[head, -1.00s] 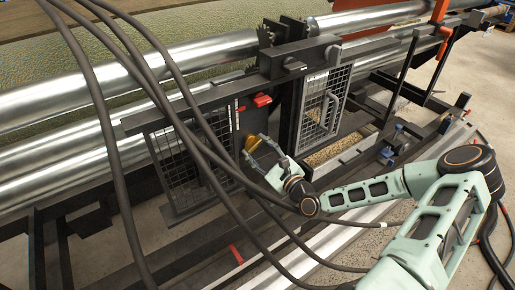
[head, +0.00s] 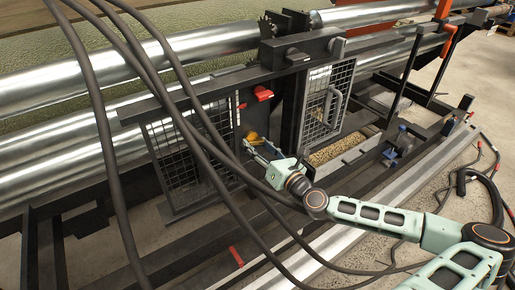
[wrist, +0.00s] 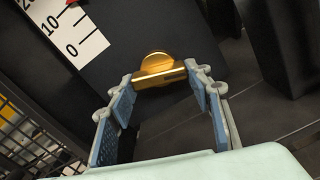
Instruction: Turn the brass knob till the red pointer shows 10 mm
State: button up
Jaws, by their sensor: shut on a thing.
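The brass knob (wrist: 158,66) sits on a dark panel (wrist: 118,20), upper middle of the wrist view. The knob shows small and partly covered in the head view (head: 252,137). My gripper (wrist: 160,78) has its two fingers on either side of the knob's block-like base, shut on it. It also shows in the head view (head: 250,146). A white scale (wrist: 88,48) marked 0, 10 and 20 is at the upper left of the wrist view. The red pointer (wrist: 71,3) is at the top edge, partly cut off, close to the 10 mark; its exact reading cannot be told.
A red handle (head: 263,94) sticks out above the knob. Mesh guards (head: 322,104) stand on both sides of the panel. Dark cables (head: 150,80) hang across the head view in front of the machine.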

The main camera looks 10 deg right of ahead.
jog(key=shift+m, duration=0.5)
jog(key=o, duration=1.2)
jog(key=shift+c, duration=0.2)
jog(key=shift+s, duration=0.15)
jog(key=v, duration=1.1)
jog(key=shift+s, duration=0.4)
jog(key=shift+d, duration=0.1)
